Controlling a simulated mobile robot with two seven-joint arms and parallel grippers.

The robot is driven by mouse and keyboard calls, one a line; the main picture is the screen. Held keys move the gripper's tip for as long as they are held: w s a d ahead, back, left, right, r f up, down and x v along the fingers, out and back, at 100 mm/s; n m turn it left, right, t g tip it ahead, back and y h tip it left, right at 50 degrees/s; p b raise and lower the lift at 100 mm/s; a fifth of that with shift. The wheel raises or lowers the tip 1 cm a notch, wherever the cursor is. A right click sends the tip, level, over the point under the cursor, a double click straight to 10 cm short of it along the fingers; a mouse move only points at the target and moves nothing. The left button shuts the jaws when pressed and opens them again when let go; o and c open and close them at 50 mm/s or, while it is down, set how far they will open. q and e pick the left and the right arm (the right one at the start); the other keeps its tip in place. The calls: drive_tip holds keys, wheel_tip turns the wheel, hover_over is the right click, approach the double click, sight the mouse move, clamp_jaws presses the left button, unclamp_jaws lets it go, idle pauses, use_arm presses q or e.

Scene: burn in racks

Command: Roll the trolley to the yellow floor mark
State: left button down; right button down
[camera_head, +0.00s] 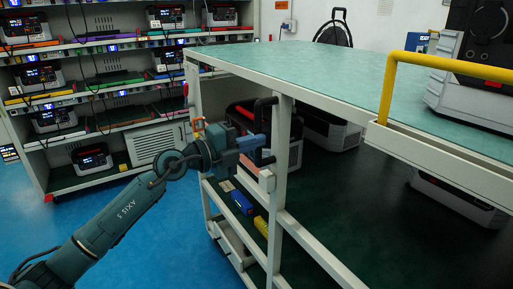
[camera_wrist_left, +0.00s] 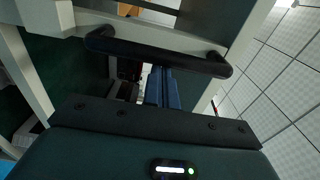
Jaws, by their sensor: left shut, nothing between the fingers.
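The trolley has a green top (camera_head: 310,72), a cream frame and a dark green lower shelf, and fills the right of the head view. A black handle (camera_head: 259,118) is on its near left end; in the left wrist view the handle (camera_wrist_left: 160,52) runs across the upper part. My left gripper (camera_head: 252,143) is at this handle. Its blue fingers (camera_wrist_left: 163,88) are together, with nothing between them, and their tips reach the handle; I cannot tell whether they touch it. My right gripper is out of view. No yellow floor mark shows.
A yellow rail (camera_head: 389,85) rises at the trolley's right side. White-and-black units stand on the trolley's top (camera_head: 470,90) and lower shelf. A rack (camera_head: 98,77) with several instruments stands at the back left. Blue floor (camera_head: 150,215) is open between rack and trolley.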

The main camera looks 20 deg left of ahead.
use_arm(q)
drive_tip(key=shift+w+a+y+b, duration=0.15)
drive_tip(key=shift+w+a+b, duration=0.1)
drive_tip(key=shift+w+a, duration=0.25)
drive_tip(key=shift+w+a+y+b, duration=0.2)
drive_tip(key=shift+w+a, duration=0.1)
drive_tip(key=shift+a, duration=0.4)
drive_tip(key=shift+d, duration=0.1)
drive_tip(key=w+a+b, duration=0.1)
drive_tip(key=a, duration=0.1)
drive_tip(key=w+a+b, duration=0.1)
drive_tip(key=w+a, duration=0.1)
drive_tip(key=shift+s+d, duration=0.1)
drive_tip(key=shift+d, duration=0.1)
drive_tip(key=shift+s+d+p, duration=1.15)
drive_tip(key=shift+d+p, duration=0.3)
drive_tip(key=shift+p, duration=0.8)
